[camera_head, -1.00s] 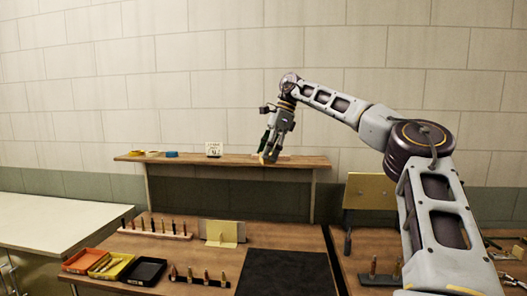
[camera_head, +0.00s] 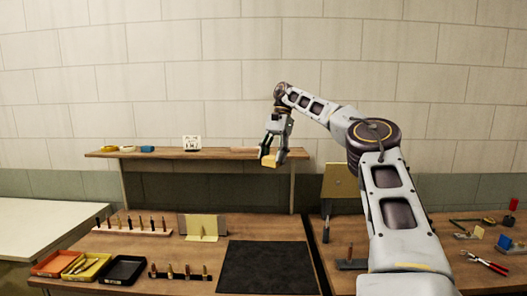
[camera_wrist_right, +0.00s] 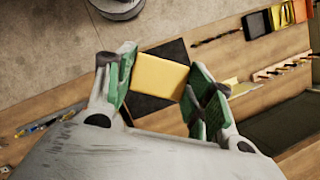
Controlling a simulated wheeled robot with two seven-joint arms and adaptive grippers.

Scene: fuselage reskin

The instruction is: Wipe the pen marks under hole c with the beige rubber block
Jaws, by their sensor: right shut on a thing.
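The beige rubber block (camera_head: 268,161) is between the fingers of my right gripper (camera_head: 272,155), at the right end of the wall shelf. In the right wrist view the block (camera_wrist_right: 158,76) looks yellow-orange, and the green-padded fingers (camera_wrist_right: 158,88) are shut on its two sides. A yellowish upright panel (camera_head: 340,180) stands on the right bench, apart from the gripper and partly behind my right arm. Another light panel with a yellow support (camera_head: 203,227) stands on the middle bench. Hole letters and pen marks are too small to make out. My left gripper is out of view.
The shelf (camera_head: 110,154) holds blue and yellow items, a white card (camera_head: 191,142) and a pinkish strip (camera_head: 244,150). The middle bench has a dark mat (camera_head: 268,268), trays (camera_head: 125,269) and racks of pins. Pliers (camera_head: 484,263) and other tools lie on the right bench.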

